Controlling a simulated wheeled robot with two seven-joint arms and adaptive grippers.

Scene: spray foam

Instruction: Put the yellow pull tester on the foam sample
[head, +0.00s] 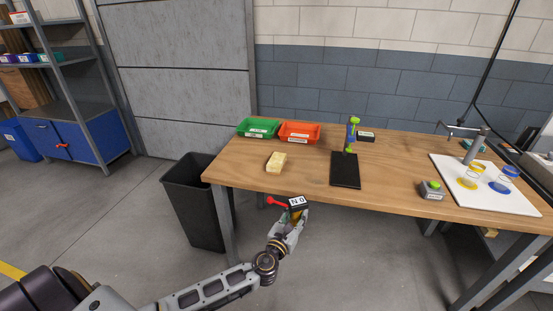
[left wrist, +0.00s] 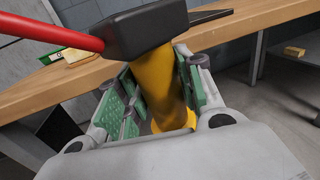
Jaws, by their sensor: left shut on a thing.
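The yellow pull tester (left wrist: 157,80) has a yellow body, a black head with a display and a red handle. My left gripper (head: 297,219) is shut around its yellow body, in front of the table's front edge. In the head view the tester's black head (head: 297,203) and red handle show above the gripper. The foam sample (head: 276,162), a pale yellow block, lies on the table at the left, beyond and a little left of the gripper, apart from the tester. My right gripper is not in view.
Green (head: 258,128) and orange (head: 299,132) trays stand behind the foam. A black pad (head: 345,171) with a green-and-blue device lies to the right. A black bin (head: 195,200) stands left of the table.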

